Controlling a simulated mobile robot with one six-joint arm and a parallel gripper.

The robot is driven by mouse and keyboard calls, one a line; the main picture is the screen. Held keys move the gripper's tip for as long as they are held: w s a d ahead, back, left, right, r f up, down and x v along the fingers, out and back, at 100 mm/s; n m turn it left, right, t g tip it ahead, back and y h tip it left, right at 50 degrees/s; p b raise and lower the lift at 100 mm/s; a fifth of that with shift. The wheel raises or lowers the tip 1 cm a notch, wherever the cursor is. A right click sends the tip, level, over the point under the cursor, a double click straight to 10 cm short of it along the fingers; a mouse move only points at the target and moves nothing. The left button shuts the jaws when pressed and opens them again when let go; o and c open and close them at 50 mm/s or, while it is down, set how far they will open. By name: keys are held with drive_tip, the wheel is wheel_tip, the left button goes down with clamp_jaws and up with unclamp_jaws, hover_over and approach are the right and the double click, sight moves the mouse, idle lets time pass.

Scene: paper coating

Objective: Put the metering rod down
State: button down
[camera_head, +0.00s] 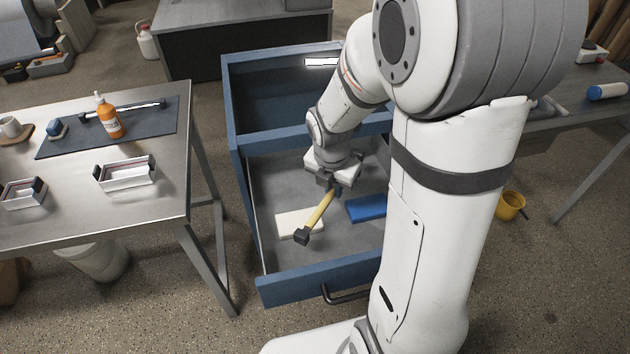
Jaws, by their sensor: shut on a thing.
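My gripper (330,186) is low over the open drawer and shut on a yellow rod with a black end, the metering rod (318,212). The rod is tilted, its black block-like end pointing down and toward the front left. That end shows over the drawer, near a cream slab; whether it touches anything I cannot tell. The rod's other end is partly hidden at my gripper. The blue drawer (320,278) is pulled out, with a grey floor. Another rod (130,110), dark and silver, lies on the dark mat of the left table.
The drawer holds the cream slab (293,224) and a blue slab (366,208), with bare floor between them. The left steel table (110,215) carries an orange bottle (109,118) and two small trays. My arm hides the drawer's right side.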

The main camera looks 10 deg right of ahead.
wheel_tip(320, 180, down, 4)
drive_tip(key=shift+s+d+f, duration=0.1)
drive_tip(key=shift+f, duration=0.05)
drive_tip(key=w, duration=0.4)
drive_tip(key=shift+w, duration=0.55)
drive_tip(key=w, duration=0.1)
drive_tip(key=w+p, duration=0.1)
drive_tip(key=w, duration=0.1)
drive_tip(key=shift+f, duration=0.55)
drive_tip(key=c, duration=1.4)
unclamp_jaws()
